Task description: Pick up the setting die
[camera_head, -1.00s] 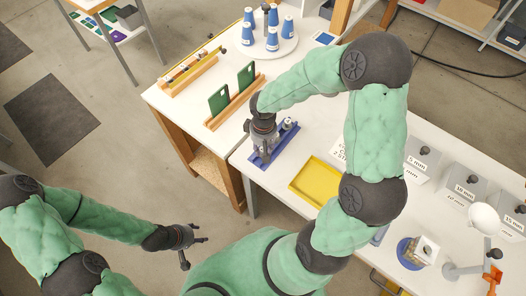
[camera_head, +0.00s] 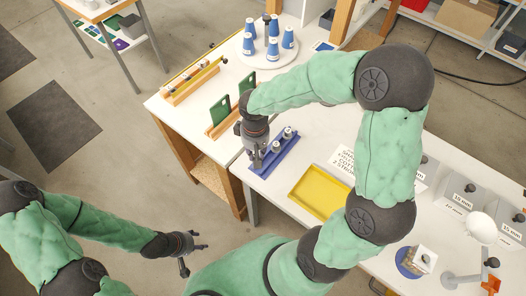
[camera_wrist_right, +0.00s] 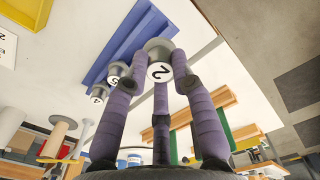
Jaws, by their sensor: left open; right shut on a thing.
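The blue die rack (camera_head: 264,166) lies on the white table. Two grey setting dies with white tops (camera_head: 288,132) stand in it; the wrist view shows their numbered labels, one reading 4 (camera_wrist_right: 97,94). My right gripper (camera_head: 257,160) points down at the rack's near-left end. In the wrist view its three purple-grey fingers close around a grey die labelled 2 (camera_wrist_right: 159,72). I cannot tell whether this die is clear of its seat. My left gripper (camera_head: 195,252) is open and empty over the floor, away from the table.
A yellow tray (camera_head: 319,193) lies right of the rack. Green plates in a wooden holder (camera_head: 219,112) stand just behind my right gripper. A round stand with blue-and-white cones (camera_head: 267,52) is farther back. Grey weight blocks (camera_head: 465,190) stand at the right.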

